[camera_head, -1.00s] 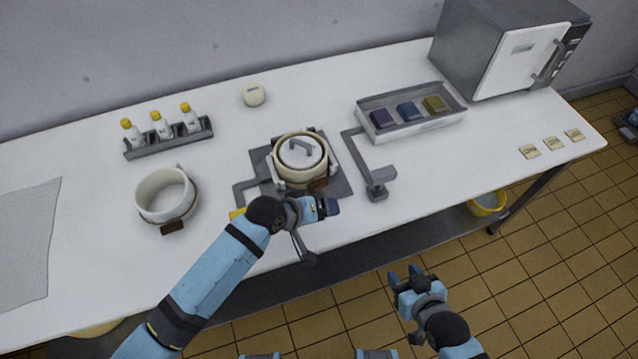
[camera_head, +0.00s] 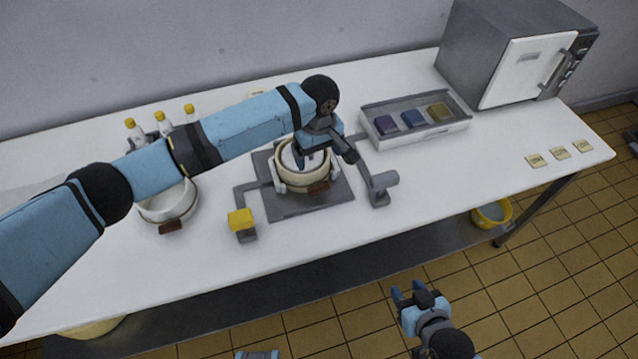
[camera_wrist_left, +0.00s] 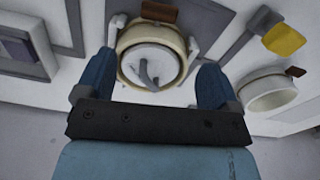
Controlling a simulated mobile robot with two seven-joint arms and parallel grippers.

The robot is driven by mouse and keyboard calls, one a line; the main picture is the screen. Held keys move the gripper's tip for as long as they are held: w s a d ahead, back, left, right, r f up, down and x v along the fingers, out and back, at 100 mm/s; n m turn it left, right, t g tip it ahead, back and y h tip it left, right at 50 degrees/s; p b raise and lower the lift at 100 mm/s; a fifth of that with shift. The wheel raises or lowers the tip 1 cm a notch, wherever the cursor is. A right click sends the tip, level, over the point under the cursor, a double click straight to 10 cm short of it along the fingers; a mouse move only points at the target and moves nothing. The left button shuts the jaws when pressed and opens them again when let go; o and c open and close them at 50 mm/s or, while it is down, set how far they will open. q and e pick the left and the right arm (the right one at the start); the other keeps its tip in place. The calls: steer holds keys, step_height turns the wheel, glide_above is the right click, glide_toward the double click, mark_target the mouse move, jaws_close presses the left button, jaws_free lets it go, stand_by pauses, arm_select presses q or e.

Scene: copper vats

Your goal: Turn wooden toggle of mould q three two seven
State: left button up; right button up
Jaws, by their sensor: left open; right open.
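A round cream mould (camera_head: 290,178) with a pale lid stands on the grey plate of a fixture. A brown wooden piece (camera_head: 318,188), perhaps its toggle, is at its front; in the left wrist view this wooden piece (camera_wrist_left: 158,12) is at the top edge. My left gripper (camera_head: 312,162) is open above the mould and hides part of the lid. In the left wrist view the lid's grey handle (camera_wrist_left: 148,74) shows between the spread fingers. A second cream mould (camera_head: 160,208) with a wooden piece (camera_head: 170,226) stands to the left. No label is readable. My right gripper (camera_head: 408,290) is open, over the floor.
The fixture has a yellow-topped lever (camera_head: 240,220) on the left and a grey arm (camera_head: 383,187) on the right. A tray (camera_head: 425,134) of coloured blocks, an oven (camera_head: 500,60) and a bottle rack stand behind. The table front is clear.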

mark_target(319, 187)
arm_select(q)
step_height(319, 187, down, 12)
steer(key=shift+f, duration=0.1)
stand_by(0.4)
steer(key=c, duration=0.9)
